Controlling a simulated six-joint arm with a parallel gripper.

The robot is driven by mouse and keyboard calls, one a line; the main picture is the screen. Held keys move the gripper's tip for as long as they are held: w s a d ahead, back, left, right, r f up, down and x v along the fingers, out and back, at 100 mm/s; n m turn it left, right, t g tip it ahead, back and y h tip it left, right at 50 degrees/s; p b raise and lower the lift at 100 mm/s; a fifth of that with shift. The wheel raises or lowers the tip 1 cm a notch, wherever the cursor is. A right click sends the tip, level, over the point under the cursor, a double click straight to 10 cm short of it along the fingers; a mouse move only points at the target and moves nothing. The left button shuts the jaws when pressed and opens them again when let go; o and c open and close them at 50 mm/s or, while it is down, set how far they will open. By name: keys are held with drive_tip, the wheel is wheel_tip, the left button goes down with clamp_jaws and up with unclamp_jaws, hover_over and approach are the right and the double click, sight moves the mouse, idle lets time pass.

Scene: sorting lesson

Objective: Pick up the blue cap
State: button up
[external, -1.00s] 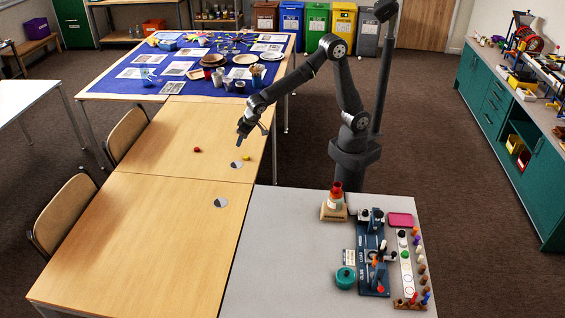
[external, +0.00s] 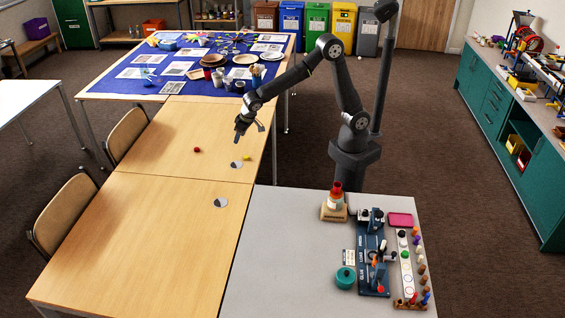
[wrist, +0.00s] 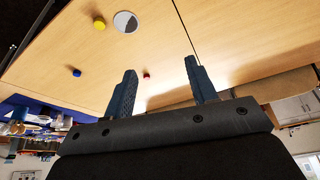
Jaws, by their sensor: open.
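The blue cap (wrist: 76,72) lies on the wooden table in the wrist view, left of my gripper's fingers and outside the gap between them. I cannot make it out in the external view, where my gripper may hide it. My gripper (wrist: 160,66) is open and empty, its two fingers spread wide. In the external view my gripper (external: 238,140) hangs above the far wooden table, pointing down, near its right side.
A red cap (external: 197,150) and a yellow cap (external: 246,158) lie on the same table. A grey-and-white disc (external: 236,165) is beside the yellow cap, and another disc (external: 221,203) lies on the nearer table. A blue-covered table (external: 130,89) with cups and plates stands behind.

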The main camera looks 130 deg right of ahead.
drive_tip(key=s+d+f, duration=0.3)
drive_tip(key=s+d, duration=0.6)
drive_tip(key=d, duration=0.2)
drive_tip(key=s+d+f, duration=0.3)
drive_tip(key=s+d, duration=0.5)
drive_tip(key=d, duration=0.3)
drive_tip(key=s+d+f, duration=0.3)
drive_tip(key=s+d, duration=0.6)
drive_tip(key=d, duration=0.2)
drive_tip(key=x, duration=1.1)
drive_tip(key=shift+w+d+f, duration=0.1)
drive_tip(key=shift+d+f, duration=0.15)
drive_tip(key=shift+d, duration=0.2)
drive_tip(key=shift+w+x, duration=0.2)
drive_tip(key=shift+x, duration=2.5)
drive_tip(key=shift+c, duration=0.4)
drive_tip(key=c, duration=1)
